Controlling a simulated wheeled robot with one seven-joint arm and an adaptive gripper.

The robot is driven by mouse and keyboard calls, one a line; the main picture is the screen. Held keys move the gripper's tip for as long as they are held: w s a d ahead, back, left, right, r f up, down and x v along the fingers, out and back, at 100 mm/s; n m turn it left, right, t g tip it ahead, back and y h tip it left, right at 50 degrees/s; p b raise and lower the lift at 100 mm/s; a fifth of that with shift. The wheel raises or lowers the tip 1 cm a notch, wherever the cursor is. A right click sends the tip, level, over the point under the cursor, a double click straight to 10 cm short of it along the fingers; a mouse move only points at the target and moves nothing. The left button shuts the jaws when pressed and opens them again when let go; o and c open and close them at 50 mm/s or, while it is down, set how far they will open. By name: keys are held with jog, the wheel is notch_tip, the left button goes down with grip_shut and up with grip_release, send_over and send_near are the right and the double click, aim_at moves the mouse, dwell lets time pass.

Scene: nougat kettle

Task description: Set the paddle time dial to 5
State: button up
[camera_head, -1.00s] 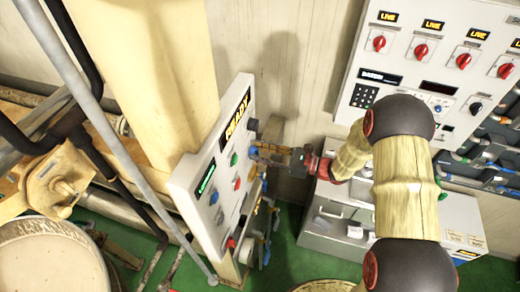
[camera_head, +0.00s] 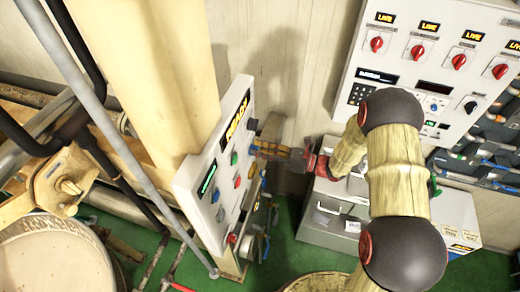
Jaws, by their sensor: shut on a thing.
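The white control panel (camera_head: 186,190) stands left of centre, seen at a steep angle. It has a yellow-lit display (camera_head: 236,117), a green-lit display (camera_head: 207,179) and coloured buttons. My gripper (camera_head: 256,148) reaches in from the right to the panel's upper right edge. It is shut on a knob there, which I take to be the paddle time dial; the fingers hide it. A dark knob (camera_head: 252,124) shows just above my fingers. The dial's scale and pointer cannot be read from here.
A pale post (camera_head: 165,80) stands behind the panel, and a grey pole (camera_head: 95,110) slants across the left. A wall cabinet (camera_head: 400,55) with red knobs is at the upper right. A grey drawer unit (camera_head: 325,238) stands below my arm. Green floor (camera_head: 285,225) shows between.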

jog(key=o, duration=1)
jog(key=shift+o, duration=0.2)
jog(key=shift+d, duration=0.15)
jog(key=v, duration=1.1)
jog(key=shift+d, duration=0.4)
jog(key=shift+s, duration=0.1)
